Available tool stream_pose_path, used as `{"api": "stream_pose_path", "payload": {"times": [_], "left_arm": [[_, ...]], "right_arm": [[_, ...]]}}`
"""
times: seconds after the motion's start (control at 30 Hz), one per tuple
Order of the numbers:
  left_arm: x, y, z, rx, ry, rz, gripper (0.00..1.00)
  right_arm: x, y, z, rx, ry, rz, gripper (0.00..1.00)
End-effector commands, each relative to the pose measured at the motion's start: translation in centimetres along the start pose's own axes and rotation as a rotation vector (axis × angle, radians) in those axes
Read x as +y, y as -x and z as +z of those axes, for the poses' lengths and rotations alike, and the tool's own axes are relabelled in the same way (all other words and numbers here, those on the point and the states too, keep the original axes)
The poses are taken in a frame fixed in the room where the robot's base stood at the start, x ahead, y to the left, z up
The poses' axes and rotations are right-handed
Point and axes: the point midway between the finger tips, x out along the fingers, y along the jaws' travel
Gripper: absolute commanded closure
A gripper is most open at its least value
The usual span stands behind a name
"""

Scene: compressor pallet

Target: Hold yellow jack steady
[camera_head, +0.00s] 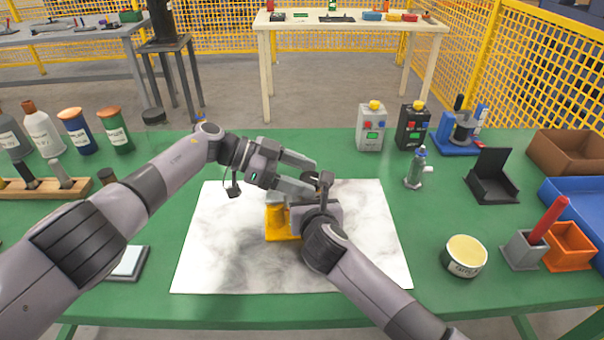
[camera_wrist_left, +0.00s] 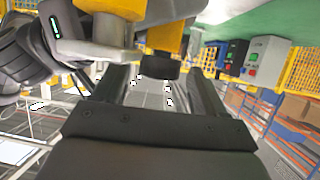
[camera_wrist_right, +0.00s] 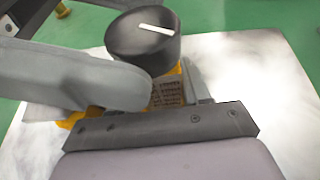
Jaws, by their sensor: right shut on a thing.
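The yellow jack (camera_head: 277,218) stands on the white marbled sheet (camera_head: 220,262) at the middle of the green table. My right gripper (camera_wrist_right: 165,85) is shut on its body; in the right wrist view a yellow body with a printed plate (camera_wrist_right: 167,98) shows between the fingers, below a dark round cap (camera_wrist_right: 143,36). In the head view my right wrist hides part of the jack. My left gripper (camera_head: 312,174) is open above the jack, its fingers apart. In the left wrist view a black knob (camera_wrist_left: 160,66) on a yellow part shows between those fingers; contact cannot be told.
Two button boxes (camera_head: 371,128) (camera_head: 411,127) and a grey bottle-like tool (camera_head: 416,168) stand behind right. A round tin (camera_head: 464,256), an orange bin (camera_head: 570,246) and a blue tray (camera_head: 580,205) are at right. Bottles (camera_head: 77,131) and a wooden rack (camera_head: 45,189) are at left.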

Motion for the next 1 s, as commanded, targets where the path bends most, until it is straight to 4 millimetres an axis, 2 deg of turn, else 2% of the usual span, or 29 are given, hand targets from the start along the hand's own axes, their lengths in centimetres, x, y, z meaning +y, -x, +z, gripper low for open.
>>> {"api": "stream_pose_path", "payload": {"times": [0.17,0.33,0.47,0.7,0.8,1.0], "left_arm": [[0.0,0.0,-0.2,0.002,-0.002,0.002,0.29],[0.0,1.3,-0.1,0.002,-0.003,0.000,0.29],[0.0,3.6,-0.1,0.001,-0.003,-0.001,0.29],[0.0,8.7,0.0,0.000,0.000,-0.001,0.29],[0.0,10.3,-0.1,0.000,-0.001,-0.001,0.29],[0.0,11.9,-0.1,0.001,0.000,0.001,0.29]], "right_arm": [[0.0,0.0,0.1,-0.002,-0.003,0.001,1.00],[0.0,0.0,0.1,-0.002,-0.003,0.000,1.00],[-0.1,0.0,0.1,-0.002,-0.003,-0.001,1.00],[-0.1,0.0,0.1,-0.001,-0.003,-0.002,1.00],[-0.1,0.0,0.1,-0.001,-0.003,-0.002,1.00],[-0.1,0.0,0.1,-0.001,-0.002,-0.002,1.00]]}}
